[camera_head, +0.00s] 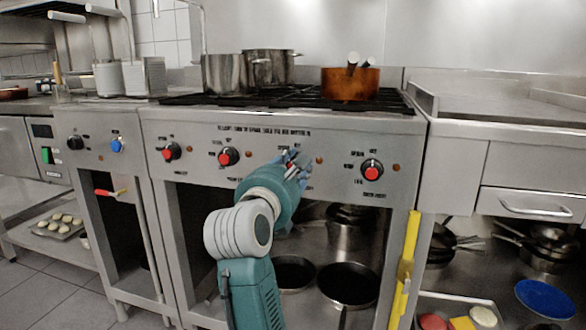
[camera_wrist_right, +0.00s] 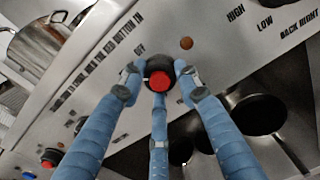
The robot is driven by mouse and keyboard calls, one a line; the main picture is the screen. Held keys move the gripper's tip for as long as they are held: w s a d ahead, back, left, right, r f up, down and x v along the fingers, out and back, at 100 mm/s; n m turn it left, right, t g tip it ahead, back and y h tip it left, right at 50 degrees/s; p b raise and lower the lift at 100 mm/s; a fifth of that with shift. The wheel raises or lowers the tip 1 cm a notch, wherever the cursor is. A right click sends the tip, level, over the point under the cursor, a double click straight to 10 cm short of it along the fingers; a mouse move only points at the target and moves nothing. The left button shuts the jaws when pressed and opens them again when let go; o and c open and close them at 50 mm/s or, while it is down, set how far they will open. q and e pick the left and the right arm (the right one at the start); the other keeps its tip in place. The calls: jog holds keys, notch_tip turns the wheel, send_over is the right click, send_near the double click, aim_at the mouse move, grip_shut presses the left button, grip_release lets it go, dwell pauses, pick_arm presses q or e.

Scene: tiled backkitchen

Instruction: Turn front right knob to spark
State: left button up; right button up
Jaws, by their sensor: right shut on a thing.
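The gripped knob (camera_wrist_right: 160,68), black with a red centre button, is on the stove panel, third from the left in its row. My right gripper (camera_head: 294,166) hides most of it in the head view. In the wrist view, the three blue fingers of the right gripper (camera_wrist_right: 158,84) are closed around the knob, with tips touching its sides. An "OFF" mark shows just above it; its pointer's direction is hard to tell. My left gripper is not in view.
To the right is another red-centred knob (camera_head: 372,170), and to the left are two more (camera_head: 228,156) (camera_head: 172,151). An orange pot (camera_head: 350,84) and steel pots (camera_head: 268,68) stand on the burners. A yellow-handled tool (camera_head: 409,250) stands at the stove's right edge. Pans sit below.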

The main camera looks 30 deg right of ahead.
aim_at(298, 119)
jog(key=shift+m, duration=0.5)
jog(key=o, duration=1.1)
jog(key=shift+o, duration=0.2)
notch_tip(298, 119, up, 10)
